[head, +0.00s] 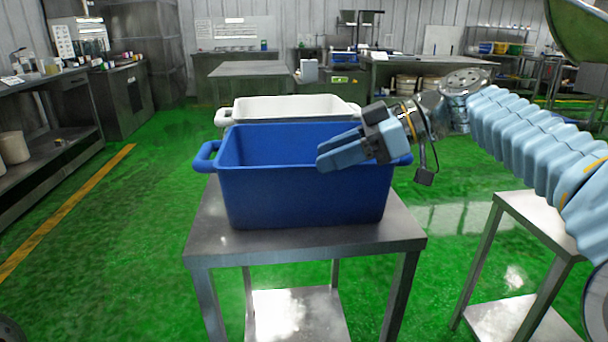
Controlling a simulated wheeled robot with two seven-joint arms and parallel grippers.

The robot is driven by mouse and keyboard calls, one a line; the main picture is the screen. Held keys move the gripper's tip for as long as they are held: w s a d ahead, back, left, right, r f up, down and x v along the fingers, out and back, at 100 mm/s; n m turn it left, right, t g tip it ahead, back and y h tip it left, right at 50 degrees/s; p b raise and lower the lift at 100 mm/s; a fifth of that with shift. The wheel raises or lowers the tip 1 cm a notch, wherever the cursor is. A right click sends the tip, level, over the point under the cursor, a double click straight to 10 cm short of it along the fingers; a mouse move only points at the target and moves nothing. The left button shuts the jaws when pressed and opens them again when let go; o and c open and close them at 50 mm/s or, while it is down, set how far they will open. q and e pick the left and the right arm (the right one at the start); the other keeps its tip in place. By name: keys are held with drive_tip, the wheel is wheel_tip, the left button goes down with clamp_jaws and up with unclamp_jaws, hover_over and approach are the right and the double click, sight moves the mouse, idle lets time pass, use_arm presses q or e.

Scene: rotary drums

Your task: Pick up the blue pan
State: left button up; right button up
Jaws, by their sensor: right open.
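The blue pan (305,197) is a deep rectangular tub with loop handles at its sides. It stands upright on a steel table (222,240) in the middle of the head view. Its left handle (205,157) is in plain sight; the right handle is mostly hidden behind my gripper. My right gripper (322,160) reaches in from the right, over the pan's right end, with its fingers pointing left. It is open, and nothing shows between its fingers. Whether it touches the rim I cannot tell. My left gripper is not in view.
A white tub (290,107) stands just behind the blue pan. Another steel table (545,225) is at the right, under my right arm. A bench with shelves (50,110) lines the left wall. The green floor left of the table is clear.

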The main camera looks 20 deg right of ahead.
sight(312, 165)
drive_tip(key=x, duration=0.4)
drive_tip(key=shift+s+r, duration=0.1)
drive_tip(key=shift+r, duration=0.1)
clamp_jaws()
idle(1.2)
